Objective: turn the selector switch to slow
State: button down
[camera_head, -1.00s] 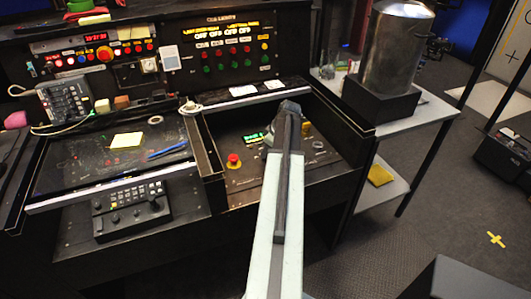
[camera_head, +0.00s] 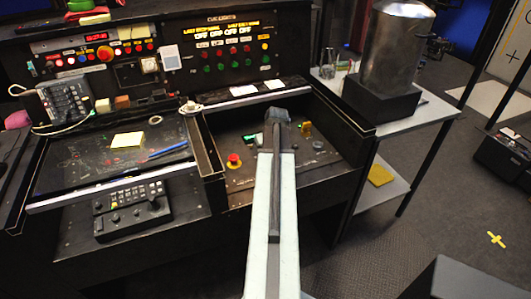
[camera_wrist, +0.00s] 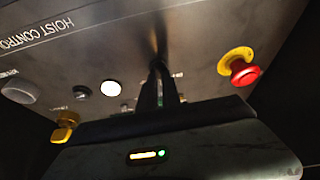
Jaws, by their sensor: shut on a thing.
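My gripper (camera_wrist: 162,86) reaches down to the sloping hoist control panel (camera_wrist: 205,38) in the wrist view. Its dark fingers are shut at the panel surface on what appears to be the selector switch. The switch is mostly hidden between them, and its pointing direction cannot be read. A small label shows beside the fingertips but is too blurred to read. In the head view my arm covers the middle of the panel (camera_head: 215,187), and my gripper's tip is hidden behind the arm.
A red mushroom button (camera_wrist: 244,74) on a yellow base sits right of the fingers. A white button (camera_wrist: 110,88), a black button (camera_wrist: 82,93), a grey knob (camera_wrist: 18,91) and a yellow control (camera_wrist: 64,127) lie left. A metal canister (camera_head: 394,50) stands right of the console.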

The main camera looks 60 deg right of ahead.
jog(key=shift+w, duration=0.2)
dwell(0.3)
jog(key=c, duration=1.5)
grip_release()
jog(key=shift+c, duration=0.2)
jog(key=shift+s+r, duration=0.1)
jog(key=p+v, duration=0.7)
jog(key=shift+r, duration=0.3)
jog(key=shift+s+a, duration=0.1)
jog(key=shift+a, duration=0.05)
jog(key=shift+f, duration=0.1)
